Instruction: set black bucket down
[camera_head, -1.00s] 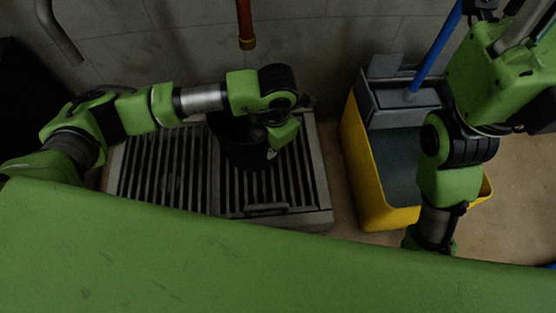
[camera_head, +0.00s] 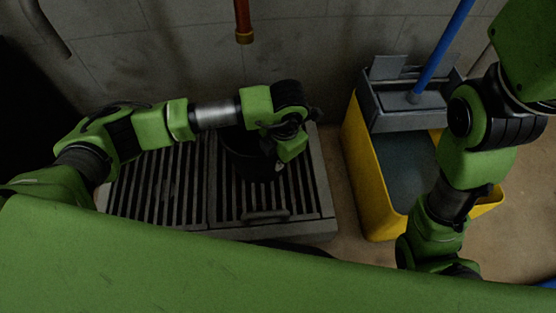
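The black bucket (camera_head: 247,162) is on or just above the right half of the slatted metal grate (camera_head: 160,190); I cannot tell whether its base touches the slats. It looks upright. My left arm reaches in from the left, and its wrist covers the bucket's top right part. My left gripper (camera_head: 281,165) is at the bucket's right side, mostly hidden under the wrist, so its fingers cannot be made out. My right arm hangs at the right of the picture; its gripper is out of view.
A yellow mop bucket (camera_head: 372,190) with a grey wringer (camera_head: 400,105) and a blue mop handle (camera_head: 440,45) stands right of the grate. A copper pipe (camera_head: 243,22) hangs above the grate. The grate's left half is bare. A tiled wall closes the back.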

